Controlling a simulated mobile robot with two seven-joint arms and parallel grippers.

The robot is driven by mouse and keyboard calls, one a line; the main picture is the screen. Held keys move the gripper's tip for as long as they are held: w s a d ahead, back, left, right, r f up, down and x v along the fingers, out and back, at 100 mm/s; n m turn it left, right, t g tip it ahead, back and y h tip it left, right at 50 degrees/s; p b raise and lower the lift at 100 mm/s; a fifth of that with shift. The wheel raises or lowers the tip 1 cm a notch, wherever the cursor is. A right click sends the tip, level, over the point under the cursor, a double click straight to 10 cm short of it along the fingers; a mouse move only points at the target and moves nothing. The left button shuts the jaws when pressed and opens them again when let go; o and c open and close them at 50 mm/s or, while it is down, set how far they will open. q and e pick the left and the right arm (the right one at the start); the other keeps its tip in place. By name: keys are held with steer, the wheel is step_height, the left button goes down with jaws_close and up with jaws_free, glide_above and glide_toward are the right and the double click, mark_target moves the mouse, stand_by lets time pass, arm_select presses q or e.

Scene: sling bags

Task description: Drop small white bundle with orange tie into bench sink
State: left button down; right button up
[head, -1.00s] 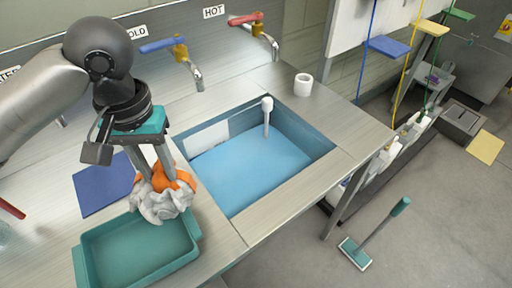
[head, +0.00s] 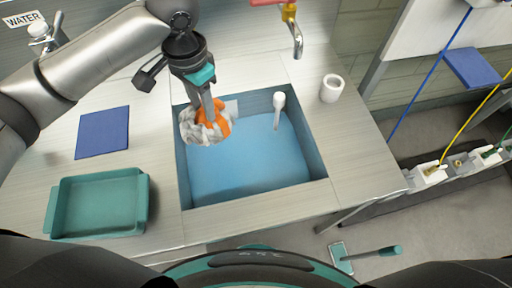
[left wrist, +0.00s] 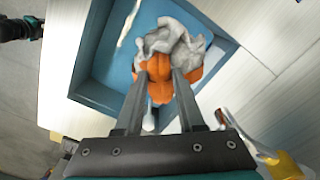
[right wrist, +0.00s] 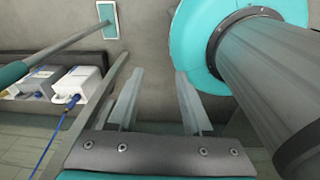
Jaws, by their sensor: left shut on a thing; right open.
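The small white bundle with the orange tie (head: 205,125) is crumpled, white-grey with an orange band. My left gripper (head: 208,112) is shut on it at the tie. In the head view it hangs over the left back part of the bench sink (head: 250,165), which is a blue basin set in the metal bench. The left wrist view shows the bundle (left wrist: 170,45) between the fingers, with the blue sink behind it. My right gripper (right wrist: 155,90) is open and empty, over the floor in the right wrist view.
A teal tray (head: 95,205) and a blue mat (head: 103,132) lie on the bench left of the sink. A grey-white spout (head: 278,108) stands at the sink's back, and a white cup (head: 331,88) is to its right. A squeegee (head: 365,252) is on the floor.

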arm_select(q)
steer(key=m+p, duration=0.1)
steer(key=f+m+p, duration=0.1)
steer(key=m, duration=0.1)
steer(key=m+p, duration=0.2)
steer(key=shift+w+d+f, duration=0.25)
steer(key=shift+w+d, duration=0.05)
steer(key=shift+w, duration=0.05)
steer(key=f+m+p, duration=0.1)
steer(key=m, duration=0.1)
steer(key=f+m+p, duration=0.1)
steer(key=m+p, duration=0.1)
steer(key=shift+d, duration=0.2)
steer(key=shift+s+f+m+p, duration=0.2)
steer(key=shift+f+m+p, duration=0.4)
steer(key=shift+m, duration=0.4)
steer(key=shift+f+m, duration=0.2)
steer(key=shift+m, duration=0.2)
arm_select(e)
step_height(320, 180, up, 10)
steer(key=a, duration=0.1)
arm_select(q)
step_height(320, 180, down, 6)
steer(key=b, duration=0.6)
arm_select(e)
step_height(320, 180, down, 7)
steer(key=shift+s, duration=0.2)
arm_select(q)
steer(key=shift+c, duration=2.2)
jaws_free()
